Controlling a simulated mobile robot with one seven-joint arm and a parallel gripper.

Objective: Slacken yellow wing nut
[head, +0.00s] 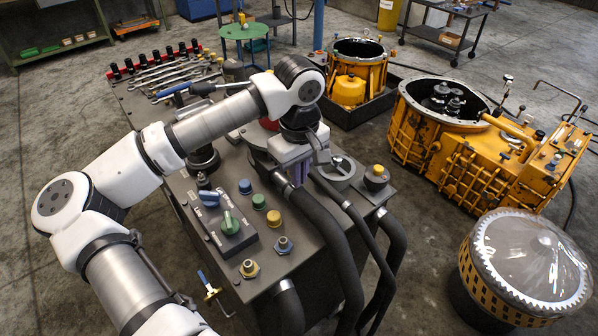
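My gripper (298,174) points down over the right part of the grey workbench (325,262). Its fingers look close together, but I cannot tell whether they are open, shut or holding something. I cannot make out a yellow wing nut for certain. An amber round cap (273,218) is left of and below my gripper. My gripper and wrist hide part of the bench top.
A control box with a green knob (230,224) and blue caps (245,186) stand left of my gripper. Thick black hoses (338,240) run over the front edge. Wrenches (180,75) lie at the back. A yellow housing (440,140) and a clear-domed drum (530,258) stand at right.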

